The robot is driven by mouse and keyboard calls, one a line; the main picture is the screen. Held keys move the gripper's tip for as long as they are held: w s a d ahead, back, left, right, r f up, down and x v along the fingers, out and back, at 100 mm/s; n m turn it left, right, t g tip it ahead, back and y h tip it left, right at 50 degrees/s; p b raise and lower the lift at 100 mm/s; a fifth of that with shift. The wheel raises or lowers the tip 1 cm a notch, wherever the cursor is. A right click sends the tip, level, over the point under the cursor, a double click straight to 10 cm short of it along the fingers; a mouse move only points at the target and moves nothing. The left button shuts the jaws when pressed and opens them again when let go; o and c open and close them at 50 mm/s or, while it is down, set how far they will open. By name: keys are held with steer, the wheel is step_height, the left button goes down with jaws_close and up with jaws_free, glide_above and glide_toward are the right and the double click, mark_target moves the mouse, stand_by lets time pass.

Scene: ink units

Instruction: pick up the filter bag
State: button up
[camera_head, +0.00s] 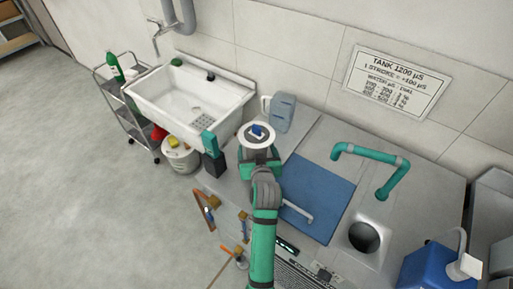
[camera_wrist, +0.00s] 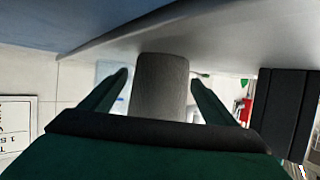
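In the wrist view, which is upside down, a grey, finely textured cylinder (camera_wrist: 160,82) that I take for the filter bag stands upright on the counter. My gripper (camera_wrist: 159,76) is open, with a dark green finger on each side of it. Narrow gaps show beside the cylinder, and I see no clear grip. The end of the cylinder towards the palm is hidden behind the dark palm edge. In the head view my arm reaches over the counter, and the cylinder and fingertips cannot be made out behind my wrist.
A dark block (camera_wrist: 285,112) stands close to one side. A blue-grey jug (camera_head: 282,112) stands behind my wrist, and a white sink (camera_head: 190,98) is to the left. A blue mat (camera_head: 325,195), green pipe (camera_head: 370,155) and blue container (camera_head: 425,267) are to the right.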

steer(key=c, duration=1)
steer(key=shift+r, duration=0.15)
